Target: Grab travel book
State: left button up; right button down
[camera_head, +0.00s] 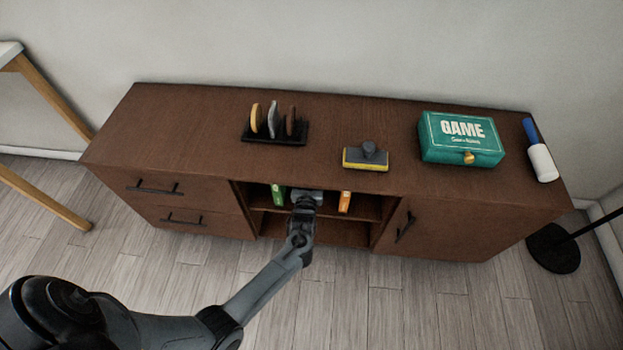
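A green book (278,194) and an orange book (344,201) stand upright, spine out, in the upper compartment of the cabinet's open middle shelf (262,198). Their titles are too small to read, so I cannot tell which is the travel book. My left gripper (306,197) is at the shelf opening between the two books, closer to the green one. Its fingers point into the shelf and are hidden by the hand, so whether they are open or shut does not show. My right gripper is not in view.
The brown cabinet top (200,130) holds a rack with discs (273,130), a yellow-grey brush (367,156), a teal GAME box (460,138) and a blue-white bottle (541,156). Drawers are left, a door right. A black stand base (553,249) is at right.

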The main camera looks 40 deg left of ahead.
pick_arm(q)
grip_shut()
jog(key=shift+r, duration=0.3)
dwell(0.3)
